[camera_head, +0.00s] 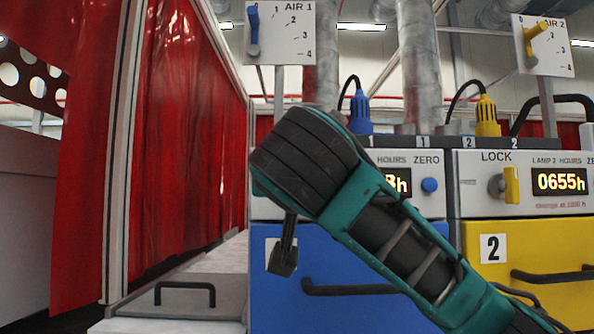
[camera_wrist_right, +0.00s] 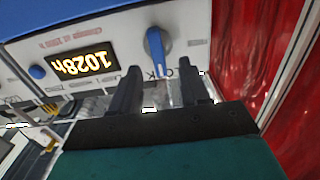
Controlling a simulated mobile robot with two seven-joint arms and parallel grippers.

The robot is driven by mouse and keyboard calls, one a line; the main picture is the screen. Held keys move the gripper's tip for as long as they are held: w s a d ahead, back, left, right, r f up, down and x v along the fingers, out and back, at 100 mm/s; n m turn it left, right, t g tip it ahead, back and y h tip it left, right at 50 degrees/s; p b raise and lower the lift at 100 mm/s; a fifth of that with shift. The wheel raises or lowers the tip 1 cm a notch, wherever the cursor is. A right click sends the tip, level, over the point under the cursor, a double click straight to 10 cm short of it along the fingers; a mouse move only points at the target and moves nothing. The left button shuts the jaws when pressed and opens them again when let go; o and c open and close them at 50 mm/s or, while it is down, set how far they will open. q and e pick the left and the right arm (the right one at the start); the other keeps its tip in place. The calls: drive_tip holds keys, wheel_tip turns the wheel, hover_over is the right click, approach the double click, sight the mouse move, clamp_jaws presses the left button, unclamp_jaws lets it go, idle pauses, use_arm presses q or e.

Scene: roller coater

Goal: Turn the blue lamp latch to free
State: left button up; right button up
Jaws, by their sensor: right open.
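The blue lamp latch (camera_wrist_right: 157,50) is a blue bar on a grey round base, on the pale panel in the right wrist view, where the panel looks upside down. The bar runs roughly top to bottom of the picture, near partly covered LOCK lettering. My right gripper (camera_wrist_right: 158,88) is open, its two dark fingers apart, with the latch seen between and beyond their tips. I see no clear contact. In the head view my right arm covers the latch, and the fingers cannot be made out clearly. My left gripper is in neither view.
The blue lamp display (camera_wrist_right: 85,64) and a blue knob (camera_wrist_right: 37,72) share the panel. A yellow latch (camera_head: 511,185) is on the neighbouring unit. Blue (camera_head: 340,315) and yellow drawers (camera_head: 490,265) with dark handles sit below. Red curtains (camera_head: 170,140) hang at left.

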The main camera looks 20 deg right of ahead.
drive_tip(key=shift+x, duration=2.05)
drive_tip(key=shift+c, duration=0.3)
clamp_jaws()
